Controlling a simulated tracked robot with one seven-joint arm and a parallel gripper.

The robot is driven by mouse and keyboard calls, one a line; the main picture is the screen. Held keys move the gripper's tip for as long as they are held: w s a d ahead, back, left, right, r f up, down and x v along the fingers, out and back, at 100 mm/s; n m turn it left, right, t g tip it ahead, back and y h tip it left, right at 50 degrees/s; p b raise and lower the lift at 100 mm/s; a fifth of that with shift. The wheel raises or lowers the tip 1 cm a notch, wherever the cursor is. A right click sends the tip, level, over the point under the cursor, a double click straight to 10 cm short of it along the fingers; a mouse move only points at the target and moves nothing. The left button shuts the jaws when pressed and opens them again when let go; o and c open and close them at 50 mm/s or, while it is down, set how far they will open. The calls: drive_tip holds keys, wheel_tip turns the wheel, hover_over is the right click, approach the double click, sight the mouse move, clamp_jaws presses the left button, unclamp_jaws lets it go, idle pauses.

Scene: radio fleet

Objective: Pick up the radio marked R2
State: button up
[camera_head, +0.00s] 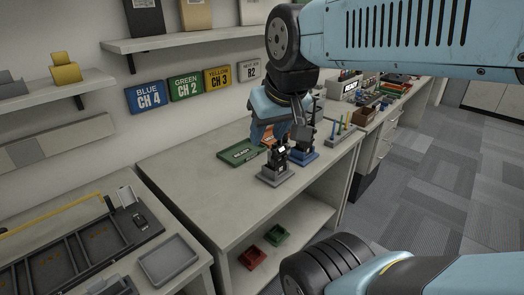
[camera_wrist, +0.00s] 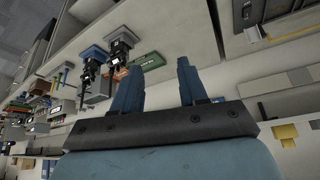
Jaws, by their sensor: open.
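A black radio (camera_head: 275,158) stands upright in a grey base (camera_head: 274,175) near the bench's front edge. A second dark radio (camera_head: 301,137) stands in a blue base (camera_head: 303,154) just behind and to its right. In the wrist view the two radios (camera_wrist: 121,44) (camera_wrist: 91,69) show beyond my fingers. I cannot read a label on either, so I cannot tell which is R2. My gripper (camera_head: 280,128) is above and close to the radios, partly covering the far one. In the wrist view my gripper (camera_wrist: 158,84) is open, with nothing between its fingers.
Small red (camera_head: 252,257) and green (camera_head: 276,234) bins sit on the lower shelf. A grey tray (camera_head: 168,259) is at front left. The bench's left part is clear.

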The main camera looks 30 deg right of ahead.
drive_tip(key=shift+w, duration=0.4)
drive_tip(key=shift+o, duration=1.4)
drive_tip(key=shift+w, duration=0.2)
drive_tip(key=shift+o, duration=0.7)
drive_tip(key=shift+w+d+f+n, duration=0.1)
drive_tip(key=shift+w+d+n, duration=0.1)
drive_tip(key=shift+w+n, duration=0.15)
drive_tip(key=shift+o, duration=0.4)
drive_tip(key=w+d+f+n+g+h, duration=0.3)
drive_tip(key=w+d+f+n+h, duration=0.1)
drive_tip(key=w+n, duration=0.4)
drive_tip(key=w+d+h, duration=0.1)
drive_tip(key=w, duration=0.1)
drive_tip(key=shift+w+d+f+n+g, duration=0.2)
drive_tip(key=shift+w+d+n+g, duration=0.1)
drive_tip(key=shift+w+d+n, duration=0.1)
drive_tip(key=n+h, duration=0.4)
drive_tip(key=n, duration=0.6)
approach(282, 144)
drive_tip(key=shift+g, duration=0.4)
drive_tip(key=x, duration=0.2)
drive_tip(key=w+x, duration=0.1)
drive_tip(key=x, duration=0.1)
drive_tip(key=shift+r, duration=0.1)
drive_tip(key=shift+x, duration=2.9)
